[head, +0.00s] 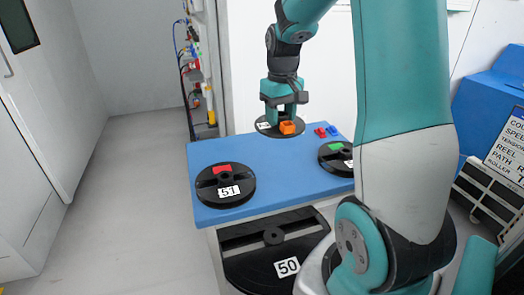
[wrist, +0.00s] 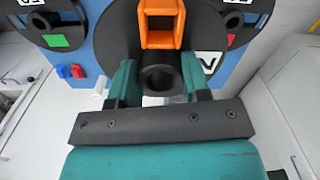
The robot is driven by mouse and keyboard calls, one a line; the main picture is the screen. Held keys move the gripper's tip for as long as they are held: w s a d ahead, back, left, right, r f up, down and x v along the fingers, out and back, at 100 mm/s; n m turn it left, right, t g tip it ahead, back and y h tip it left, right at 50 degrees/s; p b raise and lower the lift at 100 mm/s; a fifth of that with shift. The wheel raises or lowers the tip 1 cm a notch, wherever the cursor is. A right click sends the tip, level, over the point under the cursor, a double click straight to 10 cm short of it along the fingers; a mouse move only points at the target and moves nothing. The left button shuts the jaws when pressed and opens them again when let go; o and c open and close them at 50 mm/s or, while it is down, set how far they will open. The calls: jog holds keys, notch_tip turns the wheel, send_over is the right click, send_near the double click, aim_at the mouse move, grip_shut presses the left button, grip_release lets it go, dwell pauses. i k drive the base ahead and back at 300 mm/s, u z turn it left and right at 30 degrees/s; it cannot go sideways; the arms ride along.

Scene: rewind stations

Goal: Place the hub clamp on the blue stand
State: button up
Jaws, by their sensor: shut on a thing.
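My gripper (head: 286,108) points down at the far side of the blue stand (head: 275,165). In the wrist view its fingers (wrist: 157,75) are shut on the upright black hub (wrist: 160,82) of a black reel (head: 266,130). An orange clamp-like part (head: 287,127), which I take for the hub clamp, sits on this reel beside the hub. In the wrist view the orange part (wrist: 162,25) shows an open loop just beyond the fingertips. I cannot tell whether the reel touches the stand.
A black reel marked 51 with a red tag (head: 222,169) lies at the stand's front left. A green-tagged reel (head: 335,155) lies at right. Small red (head: 320,132) and blue (head: 332,130) pieces lie at the back right. Reel 50 (head: 245,272) is below the top.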

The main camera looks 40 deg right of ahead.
aim_at(224, 148)
jog(key=i, duration=0.9)
jog(key=z, duration=0.05)
